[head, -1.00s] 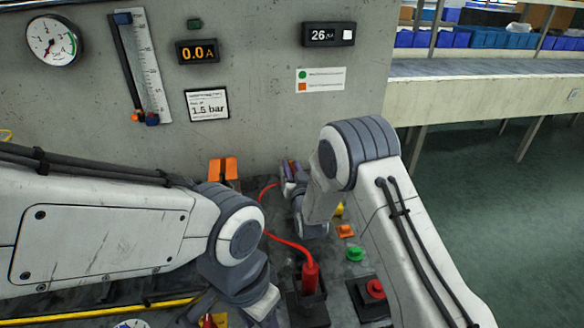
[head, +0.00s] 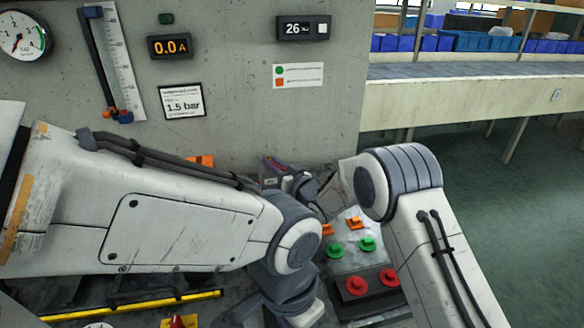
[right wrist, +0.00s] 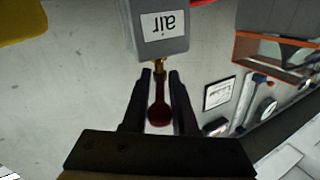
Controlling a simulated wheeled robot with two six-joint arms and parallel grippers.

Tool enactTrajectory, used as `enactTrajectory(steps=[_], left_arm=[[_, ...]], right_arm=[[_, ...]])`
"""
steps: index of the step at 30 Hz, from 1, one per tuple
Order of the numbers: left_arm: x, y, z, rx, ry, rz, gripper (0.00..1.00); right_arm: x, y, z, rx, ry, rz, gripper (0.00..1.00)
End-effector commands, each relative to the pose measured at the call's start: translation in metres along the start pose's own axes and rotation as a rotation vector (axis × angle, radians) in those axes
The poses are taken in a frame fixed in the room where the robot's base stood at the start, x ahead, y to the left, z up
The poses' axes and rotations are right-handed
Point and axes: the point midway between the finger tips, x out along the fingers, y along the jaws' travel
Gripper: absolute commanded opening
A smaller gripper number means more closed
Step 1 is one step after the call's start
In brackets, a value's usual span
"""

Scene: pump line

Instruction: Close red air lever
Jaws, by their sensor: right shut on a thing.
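In the right wrist view, a grey block labelled "air" (right wrist: 160,30) has a brass stem (right wrist: 159,68) and a dark red lever (right wrist: 159,110). The lever lies between the two dark fingers of my right gripper (right wrist: 160,76), which is shut on it. In the head view my right gripper (head: 302,186) is small and partly hidden at the back of the bench, near the foot of the wall. My left arm crosses the front of the head view; its fingers are not clear at the bottom edge.
Orange, green and red buttons (head: 356,286) sit on the bench below my right wrist. A yellow bar (head: 150,304) and a yellow plate with a red part (head: 180,322) lie at the front. The wall carries a gauge (head: 20,38) and displays (head: 170,46).

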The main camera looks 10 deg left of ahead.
Motion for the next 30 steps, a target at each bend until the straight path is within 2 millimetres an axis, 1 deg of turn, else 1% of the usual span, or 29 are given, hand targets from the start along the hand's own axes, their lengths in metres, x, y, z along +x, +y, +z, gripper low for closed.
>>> enactTrajectory(steps=[7,8,9,18,22,26,30], left_arm=[[-0.001,0.000,0.000,0.000,0.000,0.000,0.50],[-0.001,0.000,0.000,0.000,0.000,0.000,0.50],[-0.001,0.000,0.000,0.000,0.000,0.000,0.50],[0.000,0.000,0.000,0.000,0.000,0.000,0.50],[0.000,0.000,0.000,0.000,0.000,0.000,0.50],[0.002,0.000,0.000,0.000,0.000,0.000,0.50],[0.004,0.000,0.000,0.000,0.000,0.000,0.50]], right_arm=[[0.001,-0.002,0.000,-0.002,-0.001,-0.004,0.00],[0.001,-0.002,0.000,-0.002,-0.001,-0.004,0.34],[0.001,-0.002,0.000,-0.001,-0.001,-0.004,0.43],[0.000,-0.001,0.000,-0.001,-0.001,-0.001,0.43],[-0.007,0.000,0.000,-0.001,0.000,0.000,0.43],[-0.024,0.000,0.000,-0.001,-0.002,0.001,0.43],[-0.051,0.000,0.000,0.000,-0.001,0.002,0.43]])
